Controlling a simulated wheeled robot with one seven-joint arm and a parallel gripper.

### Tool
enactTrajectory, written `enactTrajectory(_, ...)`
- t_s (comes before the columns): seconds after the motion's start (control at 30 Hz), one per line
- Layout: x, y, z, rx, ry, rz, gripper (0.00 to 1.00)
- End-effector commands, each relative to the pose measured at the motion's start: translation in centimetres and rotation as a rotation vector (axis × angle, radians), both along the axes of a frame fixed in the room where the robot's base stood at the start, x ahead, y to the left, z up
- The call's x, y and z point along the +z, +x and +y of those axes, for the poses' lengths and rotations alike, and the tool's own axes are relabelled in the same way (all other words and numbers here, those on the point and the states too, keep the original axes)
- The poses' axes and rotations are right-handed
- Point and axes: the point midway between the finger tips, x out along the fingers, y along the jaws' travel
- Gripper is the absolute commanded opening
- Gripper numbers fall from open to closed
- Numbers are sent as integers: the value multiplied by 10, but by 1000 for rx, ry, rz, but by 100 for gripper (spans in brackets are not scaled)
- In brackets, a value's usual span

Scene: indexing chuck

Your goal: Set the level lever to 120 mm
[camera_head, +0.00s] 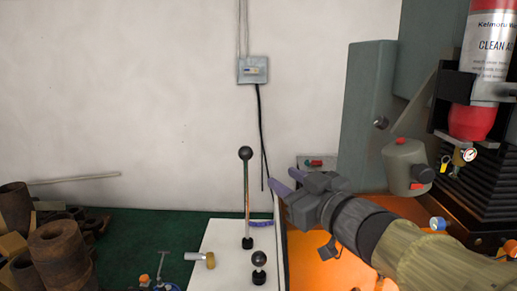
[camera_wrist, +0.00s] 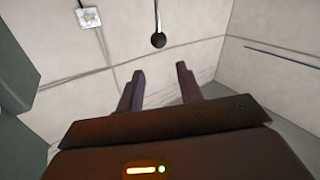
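A tall lever with a black ball knob (camera_head: 245,153) on a thin upright rod (camera_head: 246,200) stands on a white panel (camera_head: 220,240). A shorter lever with a dark ball knob (camera_head: 259,257) stands in front of it. I cannot read any scale or millimetre marks. My gripper (camera_head: 280,180) is to the right of the tall lever, its purple fingers apart and empty. In the wrist view, my gripper (camera_wrist: 160,70) shows its two fingers spread, with a black ball knob (camera_wrist: 158,40) beyond the tips, lined up with the gap and not touching.
A brass-coloured cylinder (camera_head: 210,260) lies on the panel's left side. Rusty round parts (camera_head: 60,248) sit on the green surface at far left. A wall box (camera_head: 252,70) hangs behind.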

Motion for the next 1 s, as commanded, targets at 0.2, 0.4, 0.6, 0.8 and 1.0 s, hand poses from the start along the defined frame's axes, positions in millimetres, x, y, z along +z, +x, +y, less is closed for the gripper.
enactTrajectory(0.2,0,1,-5,-11,0,1,36)
enactTrajectory(0.4,0,2,-9,-20,0,0,54)
enactTrajectory(0.6,0,9,-1,-13,-1,3,54)
enactTrajectory(0.8,0,33,16,-6,2,3,54)
enactTrajectory(1.0,1,61,34,-5,1,3,54)
